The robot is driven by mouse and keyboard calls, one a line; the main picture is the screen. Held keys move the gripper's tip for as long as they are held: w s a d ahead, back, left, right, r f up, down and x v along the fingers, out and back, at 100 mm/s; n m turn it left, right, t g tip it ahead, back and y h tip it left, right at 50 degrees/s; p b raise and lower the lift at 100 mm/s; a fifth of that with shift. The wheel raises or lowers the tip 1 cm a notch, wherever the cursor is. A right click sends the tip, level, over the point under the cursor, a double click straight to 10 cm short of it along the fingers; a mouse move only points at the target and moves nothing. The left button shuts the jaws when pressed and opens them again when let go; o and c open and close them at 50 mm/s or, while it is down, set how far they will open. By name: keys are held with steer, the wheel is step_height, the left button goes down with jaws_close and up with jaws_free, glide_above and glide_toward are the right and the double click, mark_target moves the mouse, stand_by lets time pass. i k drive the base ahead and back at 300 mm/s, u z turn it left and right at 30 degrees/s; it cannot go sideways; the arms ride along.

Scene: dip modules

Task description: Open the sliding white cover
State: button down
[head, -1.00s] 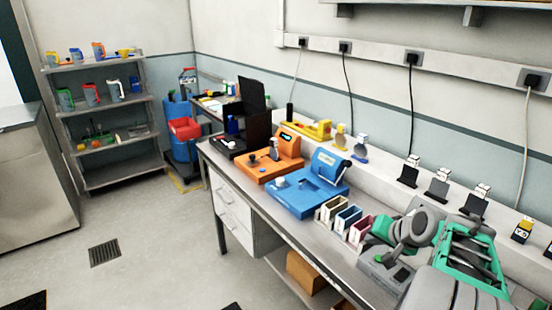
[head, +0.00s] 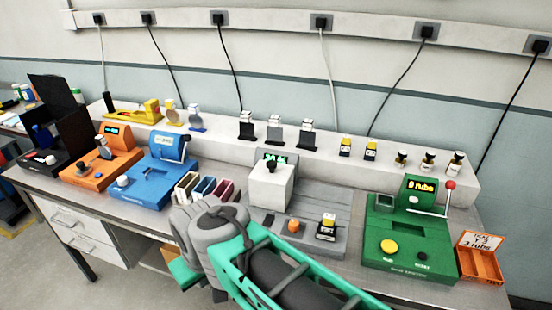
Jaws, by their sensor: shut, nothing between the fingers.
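The white cover (head: 271,187) is a box-like block with a dark round knob (head: 271,167) on top. It sits at the left rear of a grey module (head: 335,205) on the bench, in front of a small display with green characters (head: 290,158). What lies under the cover is hidden. My grey and green arm crosses the lower middle of the head view, in front of the bench. The fingers of my gripper do not show.
An orange button (head: 293,226) and a yellow-topped dark item (head: 327,228) are on the grey module. A green machine with a lever (head: 411,235) stands to the right, blue (head: 160,178) and orange (head: 100,165) machines to the left. Small coloured bins (head: 205,187) stand near my arm.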

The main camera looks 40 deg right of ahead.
mark_target(271, 183)
steer(key=z, duration=0.35)
steer(key=k, duration=0.2)
steer(key=u, duration=0.6)
steer(key=i, duration=0.5)
